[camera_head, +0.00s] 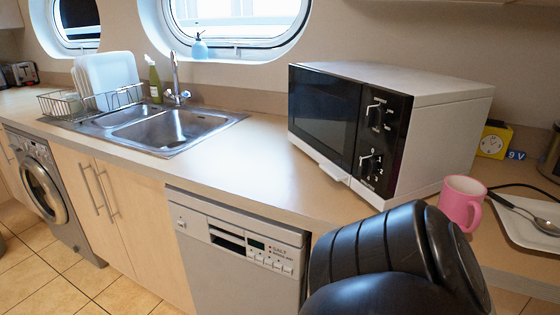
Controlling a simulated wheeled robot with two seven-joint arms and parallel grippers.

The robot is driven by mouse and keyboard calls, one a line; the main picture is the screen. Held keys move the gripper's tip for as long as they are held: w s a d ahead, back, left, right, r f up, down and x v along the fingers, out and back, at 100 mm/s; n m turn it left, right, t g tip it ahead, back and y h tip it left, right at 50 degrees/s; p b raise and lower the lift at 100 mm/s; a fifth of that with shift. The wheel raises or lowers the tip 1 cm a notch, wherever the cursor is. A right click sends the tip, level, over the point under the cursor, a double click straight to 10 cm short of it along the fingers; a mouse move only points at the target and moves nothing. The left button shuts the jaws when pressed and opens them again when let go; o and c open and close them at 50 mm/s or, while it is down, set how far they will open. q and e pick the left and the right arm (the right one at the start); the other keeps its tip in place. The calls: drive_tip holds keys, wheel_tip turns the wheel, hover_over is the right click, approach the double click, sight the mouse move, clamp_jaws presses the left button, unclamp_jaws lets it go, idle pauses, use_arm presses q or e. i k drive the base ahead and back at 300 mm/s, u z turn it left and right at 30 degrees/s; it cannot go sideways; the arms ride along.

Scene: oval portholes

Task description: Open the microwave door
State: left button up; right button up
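The microwave (440,92) stands on the counter right of the sink, white-cased with a black front. Its dark-windowed door (323,108) faces the front left and looks shut. Two knobs, an upper one (375,110) and a lower one (369,162), are on the panel right of the door. A pale tab (336,172) juts out under the front's lower edge. A black, rounded arm link of mine fills the bottom right, in front of the counter edge. No gripper fingers show.
A pink mug (461,203) stands right of the microwave, near a white tray (522,222) with a spoon. The counter (262,165) between sink (165,130) and microwave is clear. A dishwasher (235,255) is below.

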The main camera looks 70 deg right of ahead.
sight(323, 124)
drive_tip(key=i, duration=1.3)
drive_tip(key=z, duration=2.3)
